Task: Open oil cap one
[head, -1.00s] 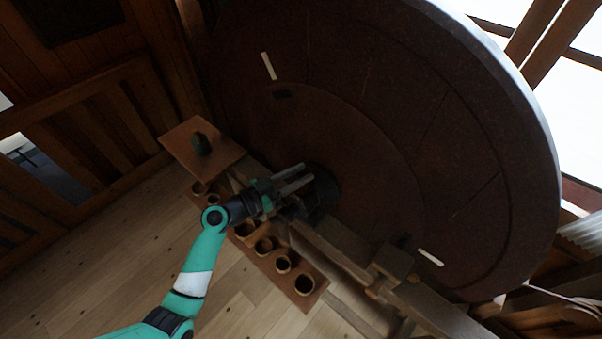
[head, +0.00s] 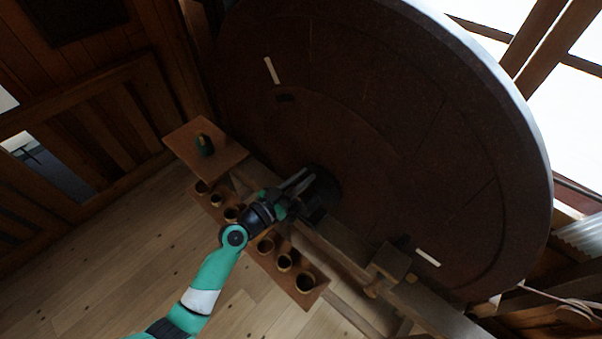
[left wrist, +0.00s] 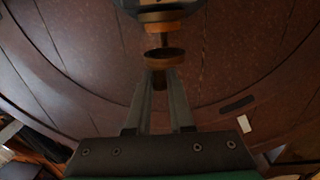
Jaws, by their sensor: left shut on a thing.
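A small brass cap (left wrist: 160,77) shows between my left fingertips in the left wrist view. A brass cup rim (left wrist: 165,53) sits just beyond it, with a thin dark stem and another brass disc (left wrist: 162,22) farther on. My left gripper (head: 308,178) reaches the dark hub at the centre of the large wheel, and its fingers (left wrist: 160,85) are closed on the brass cap. In the head view the cap is too small and dark to make out. I cannot tell whether the cap is apart from the cup rim. My right gripper is not in view.
The huge dark round wheel (head: 400,130) fills the upper right. A wooden beam (head: 345,240) runs below the hub. A plank with several small round cups (head: 306,283) lies under my left arm. A dark green object (head: 204,145) stands on a square board (head: 226,152). Floor is open at lower left.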

